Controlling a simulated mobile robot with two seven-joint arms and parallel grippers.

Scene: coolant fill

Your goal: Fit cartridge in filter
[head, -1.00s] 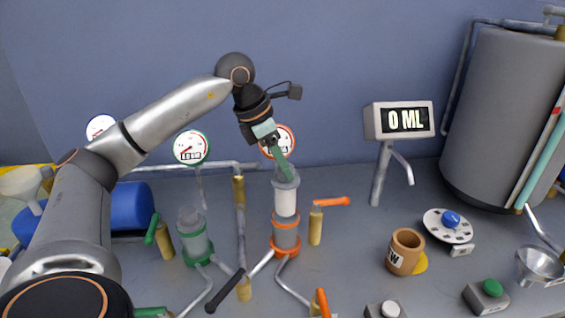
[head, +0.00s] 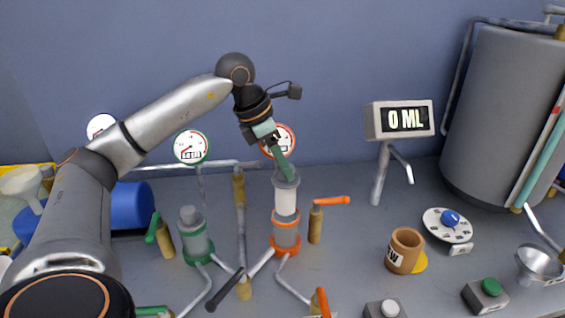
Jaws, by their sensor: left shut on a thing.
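The white cartridge (head: 285,201) stands upright over the orange-ringed filter housing (head: 286,236), under a grey cap-like top (head: 286,177). Its lower end meets the housing's upper orange ring; how deep it sits inside cannot be told. My left gripper (head: 283,172) comes down from above and is shut on the top of the cartridge, its fingertips partly hidden there. A second filter with a green base ring (head: 195,238) stands to the left, with a grey top. My right gripper is not in view.
An orange-handled valve (head: 316,220) stands close right of the filter. A black-handled lever (head: 225,290) and pipes lie in front. Gauges (head: 191,147) stand behind. A brown mug (head: 404,250), a display (head: 399,120) and a large grey tank (head: 505,115) are further right.

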